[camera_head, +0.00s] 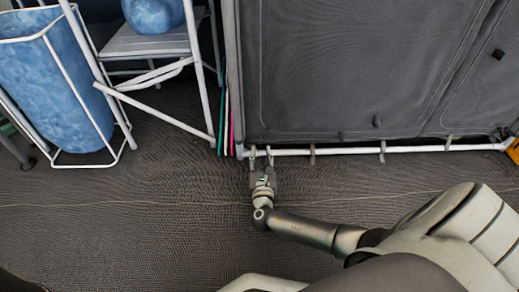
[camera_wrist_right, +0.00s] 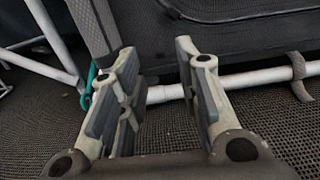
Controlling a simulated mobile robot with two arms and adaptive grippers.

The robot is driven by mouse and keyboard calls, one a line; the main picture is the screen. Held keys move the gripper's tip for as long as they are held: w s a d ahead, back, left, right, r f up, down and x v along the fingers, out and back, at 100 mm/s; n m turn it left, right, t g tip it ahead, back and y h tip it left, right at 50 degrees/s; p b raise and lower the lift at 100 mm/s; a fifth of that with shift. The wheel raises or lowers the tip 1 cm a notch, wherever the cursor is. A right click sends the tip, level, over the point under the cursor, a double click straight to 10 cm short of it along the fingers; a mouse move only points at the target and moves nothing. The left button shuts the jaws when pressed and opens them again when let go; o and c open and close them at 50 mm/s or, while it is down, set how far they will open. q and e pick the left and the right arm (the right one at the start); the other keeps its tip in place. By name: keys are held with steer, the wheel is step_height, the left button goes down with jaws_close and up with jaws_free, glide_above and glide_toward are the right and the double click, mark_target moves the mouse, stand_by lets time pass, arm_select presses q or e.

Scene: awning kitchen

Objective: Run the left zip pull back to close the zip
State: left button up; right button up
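The kitchen unit's dark grey fabric front (camera_head: 340,70) fills the upper right of the head view, with curved seams that look like zip lines. Small dark tabs sit on it, one low in the middle (camera_head: 377,121), one at the bottom edge (camera_head: 340,135) and one at the right (camera_head: 499,54); I cannot tell which is the left zip pull. My right gripper (camera_head: 261,154) is at the unit's lower left corner, by the white bottom pole. In the wrist view its fingers (camera_wrist_right: 155,52) are spread with nothing between them, facing the fabric and pole. My left gripper is out of view.
The white bottom pole (camera_head: 350,151) runs along the floor, with grey straps around it. Teal and pink strips (camera_head: 228,125) stand by the unit's left edge. A folding step frame (camera_head: 150,42) and a blue bin (camera_head: 55,90) stand at left. Open floor lies in front.

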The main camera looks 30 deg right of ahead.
mark_target(260, 144)
steer(key=b+x, duration=0.2)
steer(key=x, duration=0.2)
steer(key=shift+w+d+f, duration=0.15)
steer(key=shift+w, duration=0.2)
steer(key=shift+w+d+b, duration=0.25)
steer(key=shift+w+b, duration=0.05)
steer(key=shift+w, duration=0.05)
jaws_close()
